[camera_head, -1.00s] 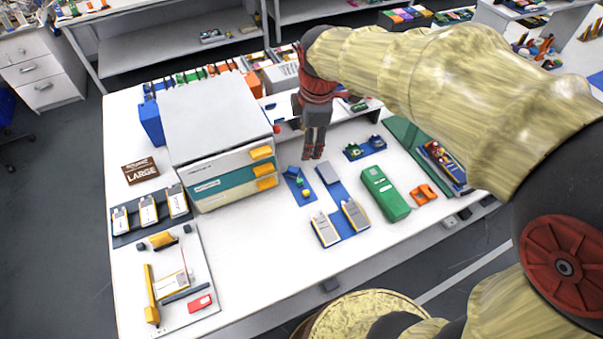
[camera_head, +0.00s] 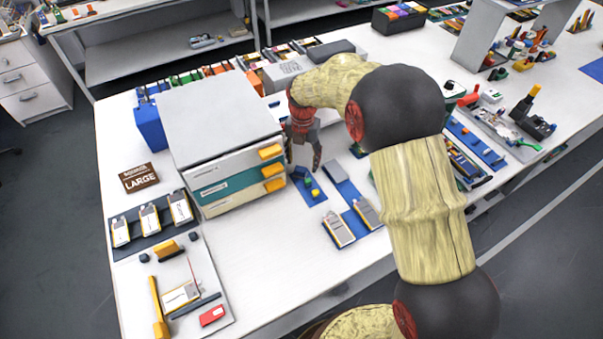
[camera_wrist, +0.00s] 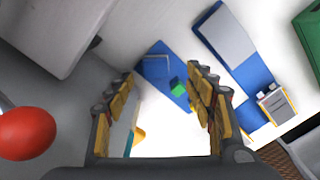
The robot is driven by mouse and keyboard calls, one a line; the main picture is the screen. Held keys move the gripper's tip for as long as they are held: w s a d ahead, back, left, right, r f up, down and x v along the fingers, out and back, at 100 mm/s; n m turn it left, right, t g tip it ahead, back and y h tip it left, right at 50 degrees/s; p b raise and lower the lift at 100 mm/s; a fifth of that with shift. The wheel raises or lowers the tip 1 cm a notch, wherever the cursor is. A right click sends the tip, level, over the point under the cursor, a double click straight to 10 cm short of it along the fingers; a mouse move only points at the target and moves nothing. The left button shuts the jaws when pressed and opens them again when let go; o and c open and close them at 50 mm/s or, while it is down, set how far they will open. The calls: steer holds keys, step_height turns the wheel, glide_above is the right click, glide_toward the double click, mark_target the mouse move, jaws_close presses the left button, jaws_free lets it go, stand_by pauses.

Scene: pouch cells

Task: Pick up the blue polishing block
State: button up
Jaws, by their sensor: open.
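My gripper (camera_head: 303,158) is open and empty above the table, just right of the drawer cabinet. In the wrist view its two fingers spread wide (camera_wrist: 163,82), with a small blue mat (camera_wrist: 176,90) beyond and between the tips. At the mat's far end is a blue rectangular shape (camera_wrist: 156,66), apparently the blue polishing block; its edges barely stand out from the mat. A green block (camera_wrist: 178,86) sits nearer the mat's middle, with something yellow by the right finger. In the head view the mat (camera_head: 316,199) lies just below the fingers, with the blue block hard to make out.
The drawer cabinet (camera_head: 222,115) stands close left of my gripper. A longer blue mat (camera_head: 350,192) with a grey pad and pouch cells lies to the right. A red ball (camera_wrist: 26,133) shows at left in the wrist view.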

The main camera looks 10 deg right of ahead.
mark_target(300, 169)
steer(key=f, duration=0.1)
steer(key=f+b, duration=0.1)
steer(key=f, duration=0.1)
steer(key=f+b, duration=0.1)
steer(key=f, duration=0.1)
steer(key=shift+w+a+f, duration=0.2)
steer(key=shift+a, duration=0.15)
steer(key=c, duration=0.3)
steer(key=c, duration=1.1)
steer(key=shift+o, duration=0.2)
steer(key=shift+r, duration=0.15)
